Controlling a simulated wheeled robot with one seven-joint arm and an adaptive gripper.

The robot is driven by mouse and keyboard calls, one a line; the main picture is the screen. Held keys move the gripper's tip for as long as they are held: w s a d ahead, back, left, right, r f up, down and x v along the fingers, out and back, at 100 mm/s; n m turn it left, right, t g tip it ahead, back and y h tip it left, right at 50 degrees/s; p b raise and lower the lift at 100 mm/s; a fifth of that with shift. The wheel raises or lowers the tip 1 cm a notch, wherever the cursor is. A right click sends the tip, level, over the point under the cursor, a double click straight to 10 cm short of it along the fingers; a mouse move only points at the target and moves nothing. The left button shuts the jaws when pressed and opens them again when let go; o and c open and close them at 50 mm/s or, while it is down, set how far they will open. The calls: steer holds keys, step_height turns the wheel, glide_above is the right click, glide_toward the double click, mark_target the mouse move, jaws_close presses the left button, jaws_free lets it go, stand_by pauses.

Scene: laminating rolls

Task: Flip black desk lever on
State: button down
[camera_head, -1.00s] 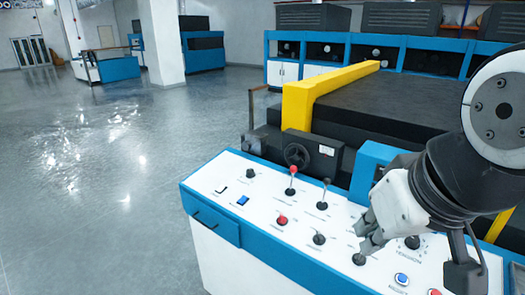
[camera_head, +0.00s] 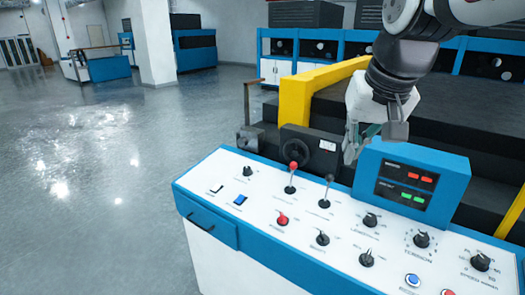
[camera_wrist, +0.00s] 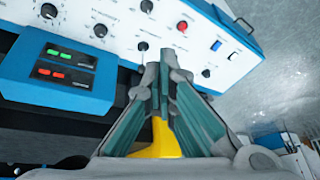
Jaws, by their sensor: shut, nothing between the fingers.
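The black desk lever (camera_head: 328,184) stands up from the white sloping control panel, to the right of a similar lever with a red knob (camera_head: 293,170). My gripper (camera_head: 349,158) is shut and empty, its fingers pointing down. In the head view its tips appear just right of and above the black lever's knob, with a small gap.
A blue display box (camera_head: 413,185) stands close on the right of my gripper. Several black dials and a red knob (camera_head: 282,218) sit on the panel nearer the front. A handwheel (camera_head: 296,150) and a yellow machine frame (camera_head: 300,100) are behind. The floor at left is clear.

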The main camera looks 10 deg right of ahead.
steer(key=w+d+f+m+b, duration=0.1)
steer(key=w+d+f, duration=0.3)
steer(key=w, duration=0.5)
steer(key=w+d+f+m+g+h+b, duration=0.1)
steer(key=w+d+f, duration=0.3)
steer(key=w, duration=0.6)
steer(key=w+d+f+m+h+b, duration=0.1)
steer(key=w+d+f, duration=0.4)
steer(key=w, duration=0.5)
steer(key=shift+w+m+g+b, duration=0.15)
steer(key=shift+m+g+b, duration=0.15)
steer(key=shift+m+b, duration=0.7)
steer(key=shift+n, duration=0.3)
steer(key=p, duration=0.2)
glide_above(327, 189)
steer(key=w+d, duration=0.3)
step_height(327, 189, down, 9)
steer(key=shift+f, duration=0.2)
steer(key=shift+w, duration=0.1)
steer(key=shift+s+a+r+h+p, duration=0.2)
steer(key=shift+s+h+p, duration=0.1)
steer(key=shift+h+p, duration=0.1)
